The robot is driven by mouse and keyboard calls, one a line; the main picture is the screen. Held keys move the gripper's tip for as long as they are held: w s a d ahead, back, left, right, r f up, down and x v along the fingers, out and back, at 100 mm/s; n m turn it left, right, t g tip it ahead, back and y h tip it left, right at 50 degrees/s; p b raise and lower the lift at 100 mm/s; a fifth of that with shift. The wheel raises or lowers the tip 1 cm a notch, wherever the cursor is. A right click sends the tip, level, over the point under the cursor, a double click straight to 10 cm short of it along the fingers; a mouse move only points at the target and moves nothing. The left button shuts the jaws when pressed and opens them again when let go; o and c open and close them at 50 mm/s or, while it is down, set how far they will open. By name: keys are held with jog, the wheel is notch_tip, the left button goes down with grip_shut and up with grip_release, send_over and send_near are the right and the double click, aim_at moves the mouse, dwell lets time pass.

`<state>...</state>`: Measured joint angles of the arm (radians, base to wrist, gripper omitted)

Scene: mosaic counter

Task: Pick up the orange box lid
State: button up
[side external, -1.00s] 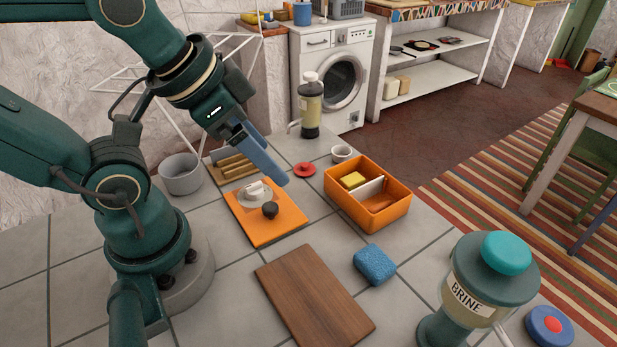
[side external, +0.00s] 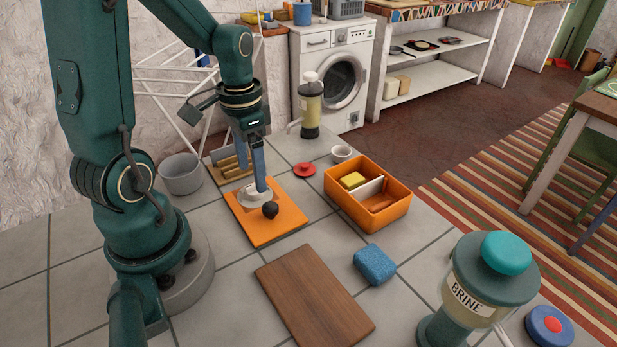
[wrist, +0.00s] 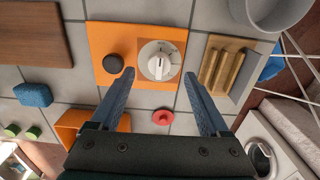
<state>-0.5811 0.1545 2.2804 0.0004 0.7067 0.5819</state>
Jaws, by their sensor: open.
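The orange box lid (side external: 268,232) is a flat orange panel lying on the tiled counter, with a dark round knob (side external: 270,209). A grey disc with a white raised grip (side external: 249,196), like a dial timer, sits on the lid beside the knob. The wrist view shows the lid (wrist: 115,35), the dark knob (wrist: 112,63) and the dial (wrist: 158,66) too. My gripper (side external: 260,186) points down over the lid. In the wrist view my gripper (wrist: 156,68) is open and empty, its fingertips on either side of the dial, with the knob just outside the left finger.
The open orange box (side external: 341,206) stands right of the lid, holding a yellow sponge and a divider. A small red lid (side external: 304,170), a wooden tray (side external: 222,170) and a grey pot (side external: 181,174) are near. A wooden board (side external: 314,296) and a blue sponge (side external: 374,264) lie in front.

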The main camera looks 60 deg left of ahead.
aim_at(253, 184)
jog(key=shift+f, duration=1.8)
jog(key=shift+c, duration=0.2)
grip_shut()
